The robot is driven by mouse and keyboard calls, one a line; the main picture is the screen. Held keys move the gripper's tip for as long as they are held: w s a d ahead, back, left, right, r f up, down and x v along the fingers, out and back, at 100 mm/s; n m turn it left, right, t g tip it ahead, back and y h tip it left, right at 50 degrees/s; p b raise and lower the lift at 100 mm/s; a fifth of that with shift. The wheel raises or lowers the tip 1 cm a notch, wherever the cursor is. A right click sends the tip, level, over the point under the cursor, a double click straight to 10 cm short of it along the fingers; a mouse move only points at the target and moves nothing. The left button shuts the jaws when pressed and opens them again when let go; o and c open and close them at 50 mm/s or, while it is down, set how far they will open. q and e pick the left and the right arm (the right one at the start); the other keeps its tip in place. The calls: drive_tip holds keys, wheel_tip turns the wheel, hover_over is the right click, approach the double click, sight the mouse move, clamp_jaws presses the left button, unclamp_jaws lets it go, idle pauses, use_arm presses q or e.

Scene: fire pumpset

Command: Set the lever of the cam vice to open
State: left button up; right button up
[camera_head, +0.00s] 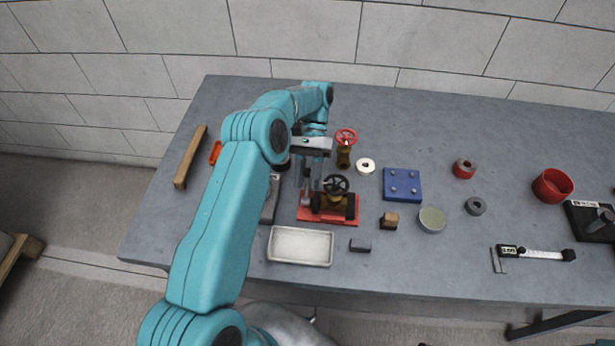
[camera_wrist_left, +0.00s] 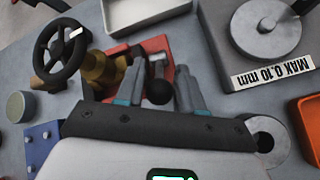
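The cam vice has a red base (camera_head: 312,216), which also shows in the left wrist view (camera_wrist_left: 157,46). A brass valve (camera_head: 331,203) with a black handwheel (camera_head: 336,184) sits at the vice; the handwheel also shows in the left wrist view (camera_wrist_left: 60,51). The vice's lever ends in a black ball knob (camera_wrist_left: 158,92), seen between my left fingers in the wrist view. My left gripper (camera_head: 308,186) is open above the left part of the vice, with gaps beside the knob. In the head view, the gripper hides most of the lever. My right gripper is not in view.
A white tray (camera_head: 300,246) lies in front of the vice, and a grey plate (camera_head: 269,207) stands left of it. A red-wheeled valve (camera_head: 345,150) is behind. A blue block (camera_head: 402,185) and a small brown block (camera_head: 389,221) are to the right.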

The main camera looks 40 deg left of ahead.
sight(307, 173)
use_arm(q)
wheel_tip(307, 173, up, 6)
drive_tip(key=shift+f+b, duration=0.2)
drive_tip(key=shift+b, duration=0.2)
wheel_tip(307, 173, up, 14)
drive_tip(key=p, duration=1.3)
drive_tip(key=shift+r, duration=0.15)
